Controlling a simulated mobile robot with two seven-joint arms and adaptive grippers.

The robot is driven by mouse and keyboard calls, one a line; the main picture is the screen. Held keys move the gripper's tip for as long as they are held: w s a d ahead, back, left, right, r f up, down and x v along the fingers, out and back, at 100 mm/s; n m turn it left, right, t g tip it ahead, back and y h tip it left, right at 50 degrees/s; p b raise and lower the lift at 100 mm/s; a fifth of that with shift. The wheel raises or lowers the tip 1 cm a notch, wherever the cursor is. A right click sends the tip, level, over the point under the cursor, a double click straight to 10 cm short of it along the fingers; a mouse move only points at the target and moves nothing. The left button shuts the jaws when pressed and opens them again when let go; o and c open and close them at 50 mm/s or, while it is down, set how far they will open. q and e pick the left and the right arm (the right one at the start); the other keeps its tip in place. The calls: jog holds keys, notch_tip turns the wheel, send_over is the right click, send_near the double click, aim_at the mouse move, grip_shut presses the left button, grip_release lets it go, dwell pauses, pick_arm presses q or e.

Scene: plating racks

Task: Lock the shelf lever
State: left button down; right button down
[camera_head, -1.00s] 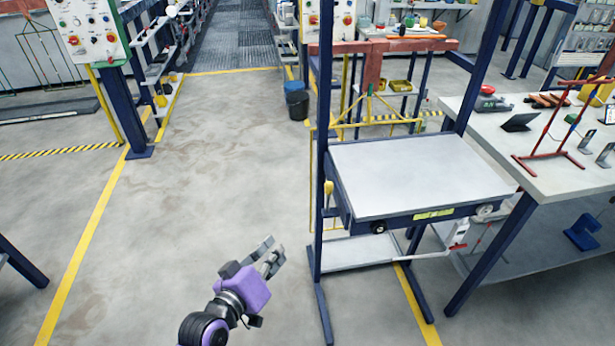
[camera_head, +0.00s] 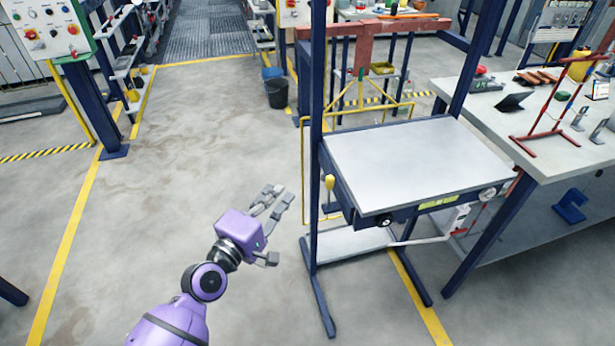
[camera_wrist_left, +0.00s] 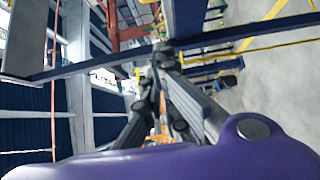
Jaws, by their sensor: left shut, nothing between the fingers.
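The shelf (camera_head: 405,165) is a pale grey board in a dark blue frame. A lever with a yellow knob (camera_head: 329,183) stands upright at the left side of the shelf, beside the blue post. My purple left gripper (camera_head: 281,192) is shut and empty, to the left of the post and apart from the lever. In the left wrist view the shut fingers (camera_wrist_left: 165,58) point toward a blue frame bar (camera_wrist_left: 95,64). I cannot make out the lever in that view. My right gripper is in no view.
A lower shelf (camera_head: 345,240) spans the frame's foot. A red-tipped handle (camera_head: 459,232) hangs under the shelf's right side. A workbench (camera_head: 560,165) with tools stands at the right. A dark bucket (camera_head: 277,93) stands farther back. The floor (camera_head: 150,190) left of the frame is clear.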

aim_at(329, 193)
pick_arm(q)
jog(key=x, duration=1.1)
jog(key=s+d+p, duration=0.2)
jog(key=s, duration=0.1)
jog(key=shift+s+d+f, duration=0.1)
jog(key=shift+s+d, duration=0.05)
jog(key=shift+s, duration=0.2)
